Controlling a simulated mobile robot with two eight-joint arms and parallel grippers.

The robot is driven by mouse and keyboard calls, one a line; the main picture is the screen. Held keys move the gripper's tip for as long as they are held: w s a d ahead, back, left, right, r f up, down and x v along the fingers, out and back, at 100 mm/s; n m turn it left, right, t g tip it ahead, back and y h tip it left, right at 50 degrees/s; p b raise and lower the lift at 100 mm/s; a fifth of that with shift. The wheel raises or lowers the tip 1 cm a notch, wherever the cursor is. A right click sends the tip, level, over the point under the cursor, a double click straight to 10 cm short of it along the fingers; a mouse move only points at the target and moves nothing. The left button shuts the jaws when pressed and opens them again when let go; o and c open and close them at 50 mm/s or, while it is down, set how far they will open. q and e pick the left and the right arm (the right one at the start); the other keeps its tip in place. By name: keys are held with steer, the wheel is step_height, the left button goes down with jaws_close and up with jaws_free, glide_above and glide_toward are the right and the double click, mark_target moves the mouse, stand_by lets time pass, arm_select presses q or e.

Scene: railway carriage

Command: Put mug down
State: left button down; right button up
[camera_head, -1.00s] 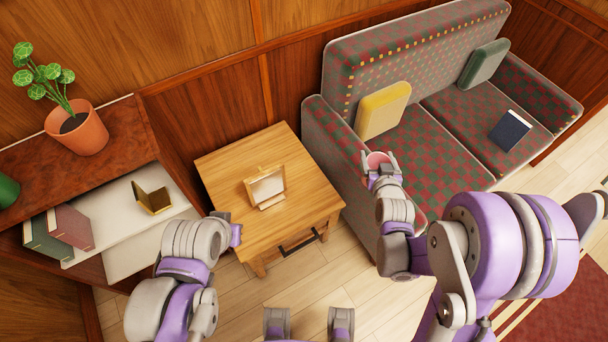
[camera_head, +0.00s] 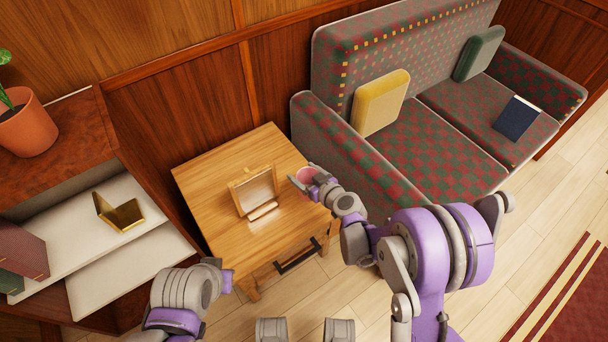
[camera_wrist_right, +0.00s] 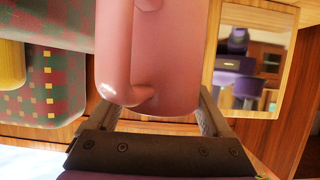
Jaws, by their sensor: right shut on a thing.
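A pink mug (camera_head: 306,174) is held in my right gripper (camera_head: 304,184). In the right wrist view the pink mug (camera_wrist_right: 165,60) fills the middle, between the two fingers, with its handle towards the camera. In the head view the mug is over or beside the right edge of the small wooden table (camera_head: 212,184); I cannot tell its height above the top. My left gripper (camera_head: 226,280) is at the table's front left; its fingers do not show clearly.
A framed mirror (camera_head: 256,190) stands on the table. The patterned sofa (camera_head: 385,160) is to the right, with a yellow cushion (camera_head: 381,103). A shelf with a gold open case (camera_head: 120,213) stands left. The table's back and left parts are clear.

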steer(key=shift+f+b, duration=2.2)
steer(key=shift+f, duration=1)
steer(key=shift+f, duration=0.25)
steer(key=o, duration=1.5)
steer(key=shift+s+d, duration=0.1)
steer(key=p+v, duration=0.1)
steer(key=v, duration=0.9)
steer(key=shift+s+d+r, duration=0.15)
steer(key=shift+s+r, duration=0.05)
jaws_close()
